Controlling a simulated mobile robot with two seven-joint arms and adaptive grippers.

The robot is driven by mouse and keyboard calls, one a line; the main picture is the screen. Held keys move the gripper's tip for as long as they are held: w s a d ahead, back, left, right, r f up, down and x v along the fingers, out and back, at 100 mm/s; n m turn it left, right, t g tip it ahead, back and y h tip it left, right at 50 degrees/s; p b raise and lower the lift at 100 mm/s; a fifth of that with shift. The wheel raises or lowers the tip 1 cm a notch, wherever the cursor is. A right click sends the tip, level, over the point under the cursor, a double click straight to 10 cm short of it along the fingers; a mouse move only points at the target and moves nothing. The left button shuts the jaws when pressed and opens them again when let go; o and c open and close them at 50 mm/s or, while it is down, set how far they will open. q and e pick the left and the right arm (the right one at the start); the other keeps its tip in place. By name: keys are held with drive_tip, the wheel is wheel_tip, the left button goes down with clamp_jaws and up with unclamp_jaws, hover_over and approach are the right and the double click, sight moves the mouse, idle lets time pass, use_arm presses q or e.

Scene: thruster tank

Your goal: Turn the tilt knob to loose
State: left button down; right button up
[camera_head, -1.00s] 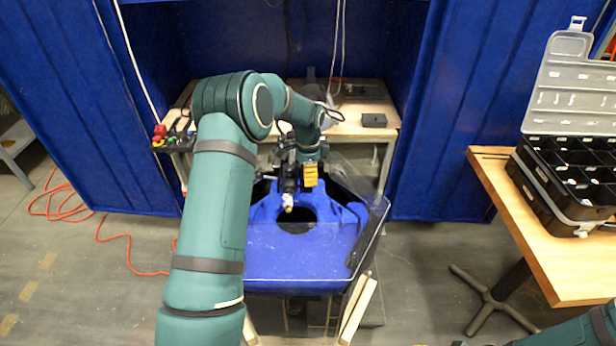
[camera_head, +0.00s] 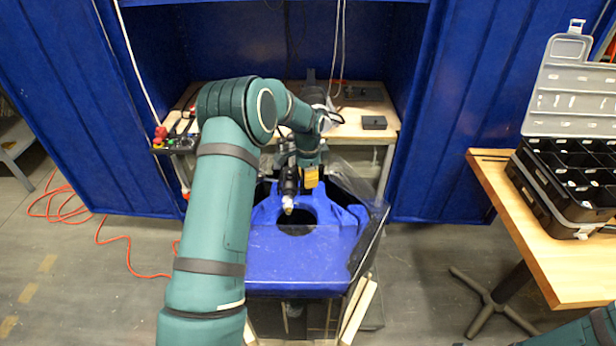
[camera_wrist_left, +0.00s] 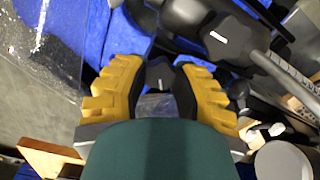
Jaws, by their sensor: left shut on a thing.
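My left gripper (camera_head: 311,180) points down over the blue tank cover, beside the black thruster (camera_head: 289,178). In the left wrist view its two yellow, black-padded fingers (camera_wrist_left: 160,88) are closed around a small dark lobed knob (camera_wrist_left: 160,72), apparently the tilt knob. The pads sit on either side of it. In the head view this knob is hidden behind the gripper. No loose or tight marking on it can be read. A second, larger black knob (camera_wrist_left: 228,40) with a white label stands close by, on the right of the left wrist view.
The blue tank cover (camera_head: 300,262) has a dark round opening below the thruster. A clear sheet edges its right side. A bench (camera_head: 345,128) stands behind with a small black box (camera_head: 374,122). A wooden table (camera_head: 550,255) at right bears an open parts case (camera_head: 560,205).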

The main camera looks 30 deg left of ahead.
use_arm(q)
drive_tip(key=c, duration=0.6)
unclamp_jaws()
drive_tip(key=shift+c, duration=0.2)
drive_tip(key=shift+r, duration=0.15)
wheel_tip(320, 180, up, 12)
drive_tip(key=shift+d, duration=0.1)
